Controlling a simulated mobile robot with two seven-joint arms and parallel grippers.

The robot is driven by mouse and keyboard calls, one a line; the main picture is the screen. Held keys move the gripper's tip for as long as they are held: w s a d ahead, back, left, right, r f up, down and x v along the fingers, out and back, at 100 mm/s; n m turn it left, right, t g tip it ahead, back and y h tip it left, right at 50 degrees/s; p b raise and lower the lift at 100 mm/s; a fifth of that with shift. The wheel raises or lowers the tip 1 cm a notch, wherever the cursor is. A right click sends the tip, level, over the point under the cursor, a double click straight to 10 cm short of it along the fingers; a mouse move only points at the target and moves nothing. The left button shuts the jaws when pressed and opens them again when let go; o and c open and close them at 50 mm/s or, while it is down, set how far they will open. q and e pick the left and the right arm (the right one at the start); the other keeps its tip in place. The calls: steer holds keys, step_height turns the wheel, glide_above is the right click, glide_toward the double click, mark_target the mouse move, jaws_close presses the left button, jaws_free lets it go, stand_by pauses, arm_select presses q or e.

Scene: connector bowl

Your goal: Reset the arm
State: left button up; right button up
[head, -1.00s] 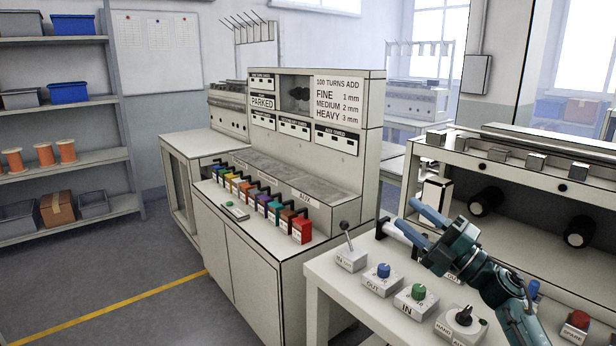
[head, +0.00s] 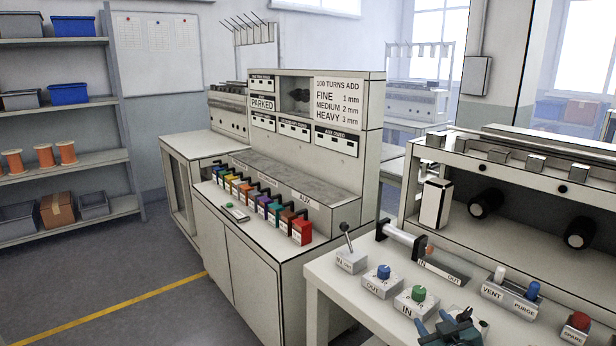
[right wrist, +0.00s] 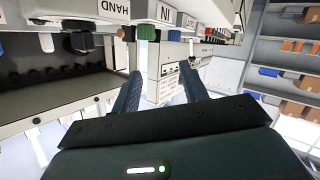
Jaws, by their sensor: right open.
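My right gripper (head: 434,325) is at the bottom edge of the head view, low in front of the panel bench, just below the green IN knob (head: 418,293). Most of its arm is cut off by the frame. In the right wrist view its two blue fingers (right wrist: 158,72) stand apart with nothing between them. The view there is upside down, with the IN and OUT knob boxes at the top. My left gripper is not in view.
The bench holds a blue OUT knob (head: 383,271), a lever (head: 347,238), a cylinder with a dark handle (head: 400,240), vent and purge switches (head: 512,288) and a red SPARE button (head: 579,321). A cabinet with several coloured connectors (head: 268,207) stands left. Floor at left is clear.

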steer(key=s+a+f+g+y, duration=0.1)
steer(key=s+a+f, duration=0.2)
steer(key=s, duration=0.6)
steer(key=s+a+f+g+y, duration=0.1)
steer(key=s+a+f, duration=0.3)
steer(key=s, duration=0.6)
steer(key=s+a+f+g, duration=0.2)
steer(key=s+a+f, duration=0.2)
steer(key=s, duration=0.6)
steer(key=shift+s+a+f+m+y, duration=0.15)
steer(key=shift+a+f+m+y, duration=0.2)
steer(key=shift+a, duration=0.6)
steer(key=shift+r, duration=0.1)
